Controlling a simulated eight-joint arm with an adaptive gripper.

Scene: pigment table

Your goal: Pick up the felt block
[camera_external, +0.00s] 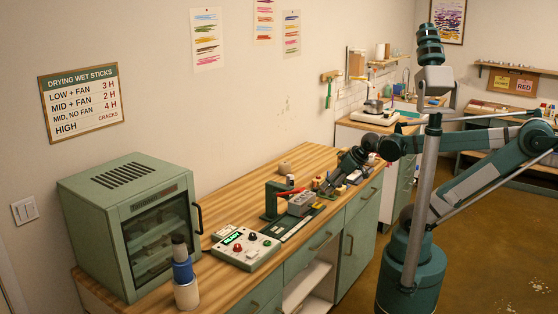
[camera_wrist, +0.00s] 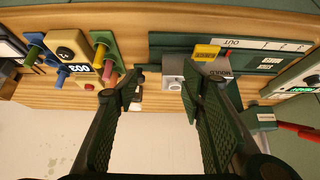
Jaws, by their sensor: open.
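My gripper (camera_wrist: 164,86) is open in the wrist view, with its two dark green fingers wide apart and nothing held between them. It is low over the back bench, near a grey block marked MOULD (camera_wrist: 212,70), which lies by the right finger. In the external view my gripper (camera_external: 326,190) is small and partly hidden among bench items, right of the grey block (camera_external: 300,204). A small dark and white item (camera_wrist: 136,102) shows beside the left fingertip, partly hidden by it. I cannot tell for certain which item is the felt block.
A green press with a red lever (camera_external: 270,200), a button box (camera_external: 245,249), a glass-door cabinet (camera_external: 130,225) and a blue-white bottle (camera_external: 184,278) stand along the wooden bench (camera_external: 213,218).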

